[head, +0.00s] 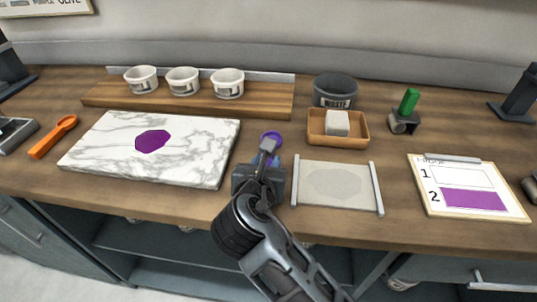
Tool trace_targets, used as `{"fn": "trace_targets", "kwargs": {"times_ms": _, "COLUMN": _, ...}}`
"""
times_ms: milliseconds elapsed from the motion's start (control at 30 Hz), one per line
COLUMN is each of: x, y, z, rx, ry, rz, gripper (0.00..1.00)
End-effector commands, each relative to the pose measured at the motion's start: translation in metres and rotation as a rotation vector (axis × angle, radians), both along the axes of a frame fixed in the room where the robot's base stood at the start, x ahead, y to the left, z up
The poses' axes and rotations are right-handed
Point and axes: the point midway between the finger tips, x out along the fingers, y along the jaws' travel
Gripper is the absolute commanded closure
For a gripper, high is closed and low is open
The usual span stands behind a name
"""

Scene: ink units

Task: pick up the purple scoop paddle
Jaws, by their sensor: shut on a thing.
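The purple scoop paddle (271,135) is between the marble slab and the pale mat. Its rounded purple end shows just beyond my gripper (267,149). My gripper is shut on the paddle, reaching in from the front of the counter. The gripper and wrist hide most of the rest of the paddle. I cannot tell whether the paddle touches the counter or is raised.
A white marble slab (98,150) with a purple ink patch (152,141) lies left. A pale mat (335,200) with side bars lies right. Behind are a wooden rack (265,103) with white cups, a dark pot (335,91) and a wooden tray (338,140). An orange scoop (54,136) lies far left.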

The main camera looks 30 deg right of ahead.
Motion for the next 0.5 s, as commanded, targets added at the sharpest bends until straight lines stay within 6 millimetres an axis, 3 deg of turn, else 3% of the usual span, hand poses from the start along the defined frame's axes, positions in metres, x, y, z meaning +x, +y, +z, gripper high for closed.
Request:
{"fn": "trace_targets", "kwargs": {"times_ms": 267, "x": 0.0, "y": 0.0, "z": 0.006, "rx": 0.001, "ry": -0.002, "rz": -0.001, "gripper": 1.0}}
{"fn": "trace_targets", "kwargs": {"times_ms": 500, "x": 0.001, "y": 0.0, "z": 0.041, "rx": 0.003, "ry": -0.006, "rz": -0.001, "gripper": 1.0}}
